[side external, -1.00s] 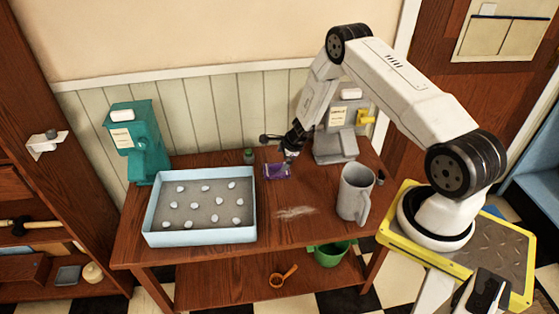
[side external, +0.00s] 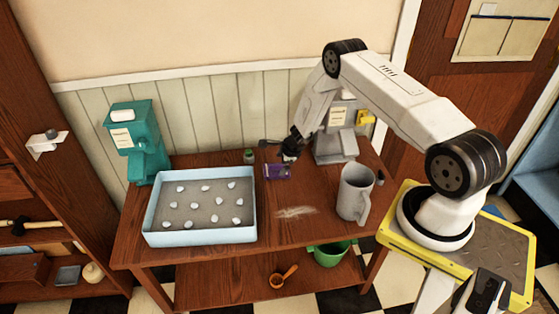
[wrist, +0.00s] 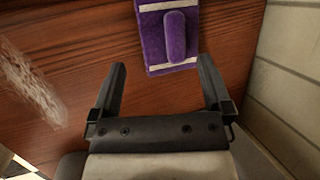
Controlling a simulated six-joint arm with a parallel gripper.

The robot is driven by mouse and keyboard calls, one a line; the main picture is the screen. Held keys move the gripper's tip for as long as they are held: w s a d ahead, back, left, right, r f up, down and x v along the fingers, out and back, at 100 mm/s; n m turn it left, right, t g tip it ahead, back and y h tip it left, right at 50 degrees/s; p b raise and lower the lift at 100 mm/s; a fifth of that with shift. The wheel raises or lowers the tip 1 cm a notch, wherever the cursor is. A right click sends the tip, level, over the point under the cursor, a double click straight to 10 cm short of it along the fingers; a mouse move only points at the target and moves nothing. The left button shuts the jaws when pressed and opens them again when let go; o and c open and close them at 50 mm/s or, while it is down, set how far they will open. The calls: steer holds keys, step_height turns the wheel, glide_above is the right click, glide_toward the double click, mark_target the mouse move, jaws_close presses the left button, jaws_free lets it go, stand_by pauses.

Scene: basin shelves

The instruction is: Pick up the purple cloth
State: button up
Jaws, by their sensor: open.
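The purple cloth (side external: 278,171) lies on the wooden table towards the back, right of the blue tray. In the wrist view the purple cloth (wrist: 155,50) shows pale bands and a raised purple grip along its middle; its top end is cut off by the frame. My gripper (wrist: 162,75) is open and empty, with its two fingers apart and the near end of the cloth just beyond the fingertips, a little right of centre. In the side view my gripper (side external: 289,156) is low over the table, close to the cloth's right side, and partly hides that area.
A blue tray (side external: 202,239) of grey grit and white pebbles stands left. A teal dispenser (side external: 137,140) is behind it, a grey machine (side external: 337,143) at the back right. A grey mug (side external: 355,192) stands right, near a pale spill (side external: 295,212). A small green bottle (side external: 249,156) is beside the cloth.

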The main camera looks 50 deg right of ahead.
mark_target(276, 171)
steer(key=shift+f, duration=0.1)
steer(key=shift+d+x, duration=0.2)
steer(key=shift+x, duration=2.3)
steer(key=c, duration=1)
steer(key=shift+c, duration=0.2)
steer(key=shift+w+r, duration=0.1)
steer(key=shift+r, duration=1.35)
steer(key=s+a+r, duration=0.2)
steer(key=s+r, duration=0.3)
steer(key=r, duration=0.1)
steer(key=shift+r, duration=0.2)
steer(key=s+a+r, duration=0.2)
steer(key=s+r, duration=0.1)
steer(key=s, duration=0.5)
steer(key=shift+s+a+r, duration=0.15)
steer(key=shift+a+r, duration=0.25)
